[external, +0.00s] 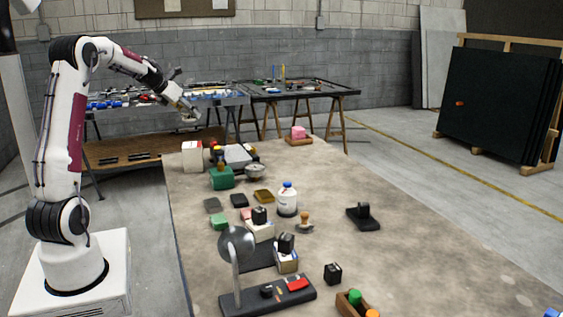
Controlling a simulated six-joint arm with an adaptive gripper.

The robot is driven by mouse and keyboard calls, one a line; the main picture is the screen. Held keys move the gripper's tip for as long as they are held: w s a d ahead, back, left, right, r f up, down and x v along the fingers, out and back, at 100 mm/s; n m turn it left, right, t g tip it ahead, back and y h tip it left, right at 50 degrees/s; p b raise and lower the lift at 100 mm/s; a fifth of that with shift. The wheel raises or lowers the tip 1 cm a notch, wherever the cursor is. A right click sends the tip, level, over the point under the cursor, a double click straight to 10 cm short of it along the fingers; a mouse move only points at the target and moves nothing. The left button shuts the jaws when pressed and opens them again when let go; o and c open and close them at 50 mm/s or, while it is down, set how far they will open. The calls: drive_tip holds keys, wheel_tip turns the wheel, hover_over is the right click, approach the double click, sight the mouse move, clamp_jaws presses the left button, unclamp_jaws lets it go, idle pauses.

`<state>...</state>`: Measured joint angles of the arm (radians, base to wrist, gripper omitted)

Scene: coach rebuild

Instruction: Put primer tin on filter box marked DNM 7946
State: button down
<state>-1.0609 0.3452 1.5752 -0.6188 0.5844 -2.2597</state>
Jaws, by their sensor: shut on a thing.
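My gripper (188,113) is raised over the far left end of the bench, in front of the back tables. It is shut on a small pale thing, too small here to identify as the primer tin. Several boxes could be the filter box: a white and red box (192,159) at the far left, a white box (261,234) under a black cube, and a white and tan box (287,264) under another black cube. No marking is readable, so I cannot tell which is DNM 7946.
A white bottle with a blue cap (287,202) stands mid-bench.

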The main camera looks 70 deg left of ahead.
drive_tip(key=shift+f, duration=3.05)
drive_tip(key=shift+f, duration=0.1)
drive_tip(key=shift+f, duration=1.85)
drive_tip(key=c, duration=1.2)
unclamp_jaws()
drive_tip(key=shift+r, duration=0.1)
drive_tip(key=v, duration=1.2)
drive_tip(key=shift+d, duration=0.1)
